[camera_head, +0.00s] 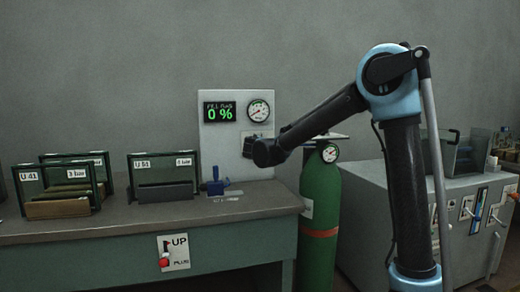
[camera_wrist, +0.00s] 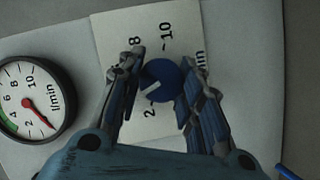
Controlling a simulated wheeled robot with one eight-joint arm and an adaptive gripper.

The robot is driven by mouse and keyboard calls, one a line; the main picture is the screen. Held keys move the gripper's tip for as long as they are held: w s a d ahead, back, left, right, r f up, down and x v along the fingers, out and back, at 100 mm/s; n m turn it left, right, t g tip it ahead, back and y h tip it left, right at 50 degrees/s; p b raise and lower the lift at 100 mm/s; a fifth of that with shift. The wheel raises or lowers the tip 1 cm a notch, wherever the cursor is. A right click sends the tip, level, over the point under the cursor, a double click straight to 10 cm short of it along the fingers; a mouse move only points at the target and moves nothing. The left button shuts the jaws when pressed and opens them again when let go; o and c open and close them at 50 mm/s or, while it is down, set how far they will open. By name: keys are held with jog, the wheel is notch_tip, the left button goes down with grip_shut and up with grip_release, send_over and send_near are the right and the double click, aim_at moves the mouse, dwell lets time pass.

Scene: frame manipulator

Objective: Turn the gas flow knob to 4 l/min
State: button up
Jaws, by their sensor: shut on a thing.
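The blue gas flow knob (camera_wrist: 166,77) sits on a pale dial plate (camera_wrist: 186,29) in the wrist view. Its white mark points to the lower left, between the printed 2 and 8; the left finger hides the numbers between them. My gripper (camera_wrist: 161,82) has one finger on each side of the knob and is shut on it. A round l/min gauge (camera_wrist: 16,88) with a red needle and a green band is at the left. In the head view the gauge (camera_head: 258,110) is on the grey panel (camera_head: 222,144); my arm's end largely hides the knob there.
A green gas cylinder (camera_head: 319,205) stands right of the bench (camera_head: 125,212). Glass-plate racks (camera_head: 163,174) and a small blue device (camera_head: 215,187) are on the bench. A grey cabinet (camera_head: 368,201) stands at the right.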

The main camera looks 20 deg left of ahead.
jog(key=o, duration=1.1)
jog(key=v, duration=1.2)
jog(key=shift+a+f, duration=0.1)
